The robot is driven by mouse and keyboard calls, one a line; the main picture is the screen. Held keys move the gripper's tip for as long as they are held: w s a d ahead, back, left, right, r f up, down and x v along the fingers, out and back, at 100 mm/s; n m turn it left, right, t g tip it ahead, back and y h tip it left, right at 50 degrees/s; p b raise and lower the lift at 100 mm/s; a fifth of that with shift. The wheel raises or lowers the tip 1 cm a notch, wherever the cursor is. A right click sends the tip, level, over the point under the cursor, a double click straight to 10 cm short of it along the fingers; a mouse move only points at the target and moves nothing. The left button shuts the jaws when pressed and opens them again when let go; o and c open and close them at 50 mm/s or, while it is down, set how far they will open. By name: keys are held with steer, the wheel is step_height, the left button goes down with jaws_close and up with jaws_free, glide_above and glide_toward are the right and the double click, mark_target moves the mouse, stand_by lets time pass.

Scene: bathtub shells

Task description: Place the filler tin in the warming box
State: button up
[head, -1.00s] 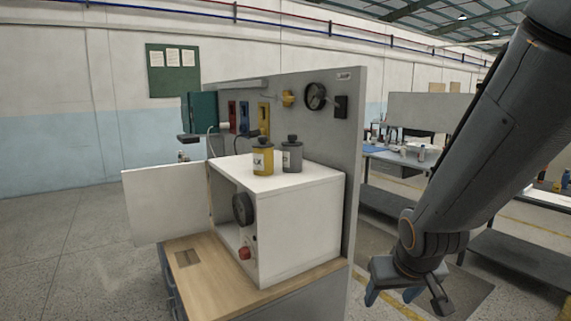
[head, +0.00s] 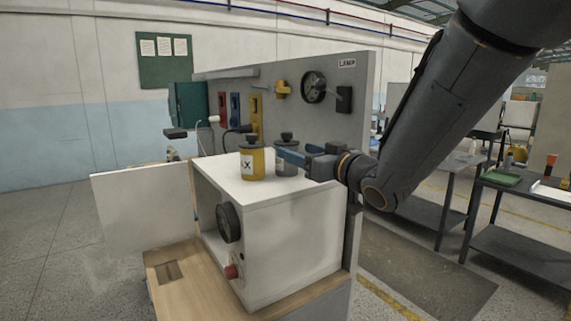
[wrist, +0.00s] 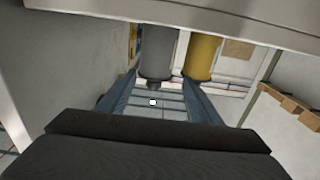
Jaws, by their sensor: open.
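A yellow tin (head: 252,163) with a dark cap stands upright on top of the white warming box (head: 290,245); its label shows "AX". A grey tin (head: 286,168) with a dark cap stands just right of it, partly hidden by my gripper (head: 291,158); no label on it is readable. My gripper is open. In the wrist view, which looks upside down, the grey tin (wrist: 157,52) lies ahead between my fingers (wrist: 158,92), and the yellow tin (wrist: 201,55) is by the right finger. Contact cannot be told. The box door (head: 140,208) stands open to the left.
The box stands on a wooden-topped bench (head: 190,280). A grey panel (head: 362,120) rises behind it, with a dial (head: 313,87) and coloured holders. A black knob (head: 229,222) and red button (head: 231,271) are on the box front. Other tables stand at the right.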

mark_target(294, 149)
steer(key=shift+w+p, duration=0.35)
steer(key=shift+w, duration=0.35)
steer(key=shift+p+x, duration=0.9)
steer(key=shift+x, duration=1.25)
steer(key=shift+f, duration=0.2)
steer(key=shift+c, duration=0.3)
jaws_close()
steer(key=shift+r, duration=0.1)
